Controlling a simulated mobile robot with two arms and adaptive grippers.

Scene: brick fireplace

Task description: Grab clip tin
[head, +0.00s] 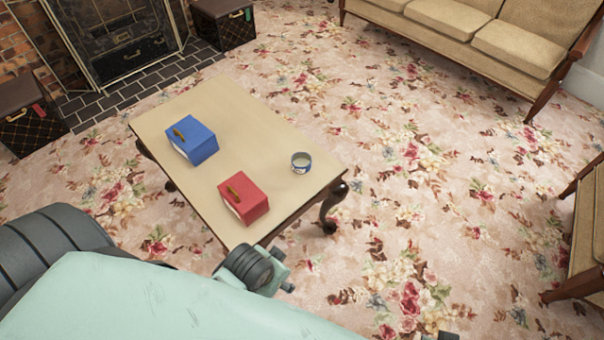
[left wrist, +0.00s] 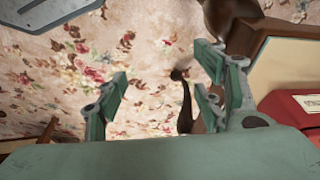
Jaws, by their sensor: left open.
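The clip tin appears to be the small round tin (head: 301,163) with a blue and white side, standing upright near the right end of the low table (head: 238,100) in the head view. I cannot make out its label, and it does not show in the left wrist view. My left gripper (left wrist: 163,78) is open, its fingers spread with nothing between them. The table edge and leg are beyond its right fingers in the left wrist view. In the head view my left arm hides most of the gripper near the table's front corner.
A blue box (head: 197,141) and a red box (head: 247,200) stand on the table left of the tin. The red box also shows in the left wrist view (left wrist: 292,112). A sofa (head: 450,20) and chair (head: 588,220) stand right. Flowered carpet (head: 430,180) between is clear.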

